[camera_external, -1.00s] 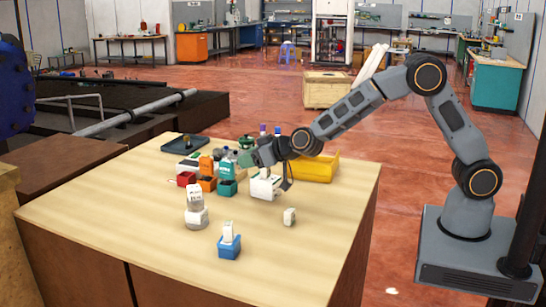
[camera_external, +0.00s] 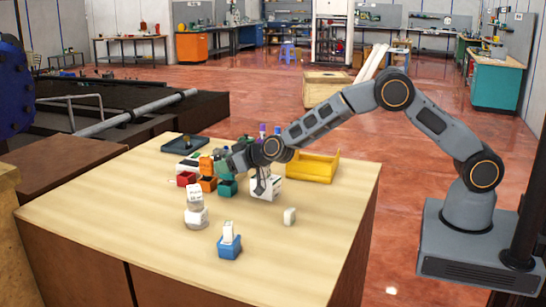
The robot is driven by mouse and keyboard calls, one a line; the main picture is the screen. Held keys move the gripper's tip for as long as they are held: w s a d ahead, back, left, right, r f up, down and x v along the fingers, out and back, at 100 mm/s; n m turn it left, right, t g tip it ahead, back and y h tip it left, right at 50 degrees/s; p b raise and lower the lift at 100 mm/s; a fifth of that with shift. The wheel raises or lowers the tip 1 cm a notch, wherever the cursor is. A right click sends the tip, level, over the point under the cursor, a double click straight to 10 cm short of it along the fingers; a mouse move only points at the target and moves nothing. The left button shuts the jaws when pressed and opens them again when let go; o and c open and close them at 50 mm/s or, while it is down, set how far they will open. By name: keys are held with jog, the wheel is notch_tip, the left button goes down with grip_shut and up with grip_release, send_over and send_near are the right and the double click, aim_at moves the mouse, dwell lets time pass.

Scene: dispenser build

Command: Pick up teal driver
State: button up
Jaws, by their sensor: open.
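A teal block-like thing (camera_external: 227,188) stands left of the middle of the table, beside an orange one. My gripper's body hides its upper part, and I cannot tell whether it is the teal driver. No other thing is clearly a teal driver; a dark green thing behind is too small to make out. My gripper (camera_external: 261,188) points down in front of a white box (camera_external: 272,189), to the right of the teal block. It is open and appears to hold nothing. I cannot tell whether it touches the box.
On the table (camera_external: 130,220), an orange block (camera_external: 207,184) and a red block (camera_external: 186,179) stand left of the teal one. A yellow bin (camera_external: 312,167) is at right. The left front is clear.

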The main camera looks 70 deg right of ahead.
grip_shut()
dwell(0.5)
